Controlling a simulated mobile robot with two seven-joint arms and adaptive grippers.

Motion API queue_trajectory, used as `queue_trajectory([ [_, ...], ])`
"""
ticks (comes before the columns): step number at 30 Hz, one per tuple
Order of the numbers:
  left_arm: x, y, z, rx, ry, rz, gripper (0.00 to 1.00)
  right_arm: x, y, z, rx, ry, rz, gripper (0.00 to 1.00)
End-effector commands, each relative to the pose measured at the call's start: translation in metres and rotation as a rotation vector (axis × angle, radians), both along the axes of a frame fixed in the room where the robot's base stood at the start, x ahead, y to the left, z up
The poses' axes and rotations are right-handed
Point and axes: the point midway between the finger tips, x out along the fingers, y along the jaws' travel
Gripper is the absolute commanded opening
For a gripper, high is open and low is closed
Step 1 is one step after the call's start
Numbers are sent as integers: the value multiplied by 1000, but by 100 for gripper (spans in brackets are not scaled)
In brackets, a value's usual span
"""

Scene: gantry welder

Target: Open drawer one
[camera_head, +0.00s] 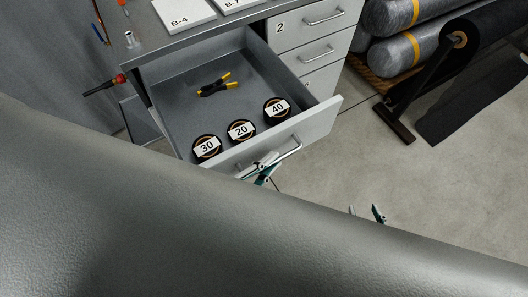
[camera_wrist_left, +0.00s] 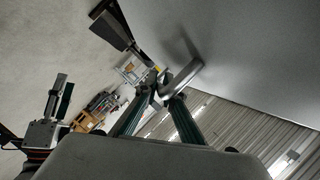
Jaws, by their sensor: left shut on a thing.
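The grey drawer (camera_head: 178,105) on the left of the cabinet stands pulled well out, its inside in view. No number shows on it from here. Its bar handle (camera_head: 288,152) is on the front face. My left gripper (camera_head: 264,167) is shut on the handle's near end; in the left wrist view the fingers (camera_wrist_left: 163,92) close around the handle bar (camera_wrist_left: 183,78). A big grey arm link of mine covers the lower part of the head view. My right gripper (camera_head: 367,213) is apart from the cabinet, over the floor, fingers spread and empty.
Inside the drawer lie black-and-yellow pliers (camera_head: 215,85) and round pieces labelled 30 (camera_head: 207,147), 20 (camera_head: 241,131) and 40 (camera_head: 277,108). A shut drawer marked 2 (camera_head: 292,28) is to the right. Wrapped rolls (camera_head: 400,55) and a black roll stand (camera_head: 425,85) are farther right.

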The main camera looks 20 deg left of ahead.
Motion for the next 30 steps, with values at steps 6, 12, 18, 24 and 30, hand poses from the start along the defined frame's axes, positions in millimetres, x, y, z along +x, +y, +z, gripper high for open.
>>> queue_trajectory([
  [6, -2, -2, 0, -1, 0, -1, 0, 2, 0, 3, 1, -6, 0, 40],
  [12, -1, -2, 0, -1, 0, -1, 10, 3, 1, 6, 3, -11, 0, 40],
  [18, -1, -1, 0, -1, 0, -1, 25, 2, 1, 5, 3, -10, 0, 40],
  [24, -2, -1, 0, -1, 0, 0, 25, 0, -2, 0, -4, -1, 3, 40],
  [30, -15, 4, 2, 0, 3, 1, 25, 0, -1, 2, -1, -3, 2, 40],
])
